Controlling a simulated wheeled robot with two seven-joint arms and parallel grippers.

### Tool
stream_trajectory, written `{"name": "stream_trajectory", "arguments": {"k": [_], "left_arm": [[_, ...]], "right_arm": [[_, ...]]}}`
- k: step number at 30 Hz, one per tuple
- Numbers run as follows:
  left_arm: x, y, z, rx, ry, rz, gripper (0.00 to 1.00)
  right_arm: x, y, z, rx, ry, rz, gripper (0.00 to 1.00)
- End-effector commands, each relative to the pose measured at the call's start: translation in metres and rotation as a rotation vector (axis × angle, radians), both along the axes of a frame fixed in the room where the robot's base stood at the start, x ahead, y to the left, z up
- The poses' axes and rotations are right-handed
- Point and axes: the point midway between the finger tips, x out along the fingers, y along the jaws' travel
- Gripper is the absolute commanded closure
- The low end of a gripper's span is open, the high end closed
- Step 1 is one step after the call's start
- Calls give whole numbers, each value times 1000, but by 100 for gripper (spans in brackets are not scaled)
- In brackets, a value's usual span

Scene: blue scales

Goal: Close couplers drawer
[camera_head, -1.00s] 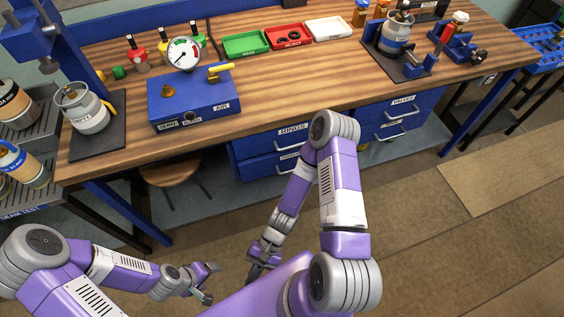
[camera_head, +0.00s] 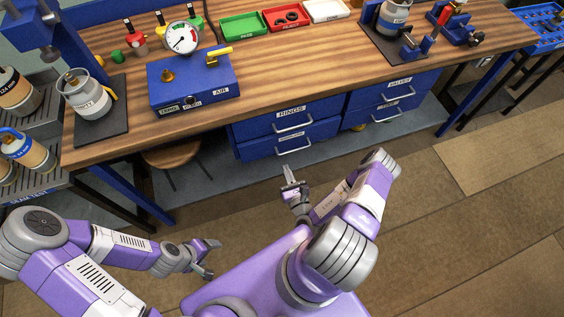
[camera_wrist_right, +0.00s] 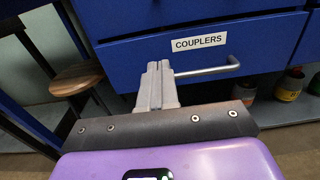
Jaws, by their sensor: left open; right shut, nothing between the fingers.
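The couplers drawer (camera_wrist_right: 135,58) is the blue lower drawer with a "COUPLERS" label, under the rings drawer (camera_head: 265,125). It also shows in the head view (camera_head: 258,151). Its grey bar handle (camera_wrist_right: 215,70) runs across the front below the label. How far the drawer stands out is hard to tell. My right gripper (camera_wrist_right: 158,80) is shut and empty, pointing at the drawer front beside the handle's left end. In the head view my right gripper (camera_head: 289,174) is just in front of and below the drawer. My left gripper (camera_head: 212,259) is open and empty, low and away from the bench.
The wooden bench top (camera_head: 300,65) overhangs the drawers. A wooden stool (camera_wrist_right: 77,79) stands left of the drawer unit. The valves drawer (camera_head: 375,97) is to the right. Bottles (camera_wrist_right: 289,84) stand on the low shelf at right. The floor in front is clear.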

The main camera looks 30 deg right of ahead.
Motion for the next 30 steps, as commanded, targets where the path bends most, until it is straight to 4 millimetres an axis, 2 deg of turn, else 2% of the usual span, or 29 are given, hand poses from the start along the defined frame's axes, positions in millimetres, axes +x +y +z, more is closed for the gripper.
{"name": "stream_trajectory", "arguments": {"k": [9,15,21,30], "left_arm": [[0,0,-15,0,0,0,26],[0,0,-24,0,0,0,26],[0,0,-28,0,0,0,26],[0,0,-28,0,0,0,26]], "right_arm": [[67,-16,-1,-2,-6,4,100],[101,-23,-1,-1,-4,5,100],[118,-27,0,1,-3,7,100],[121,-28,1,2,-3,7,100]]}}
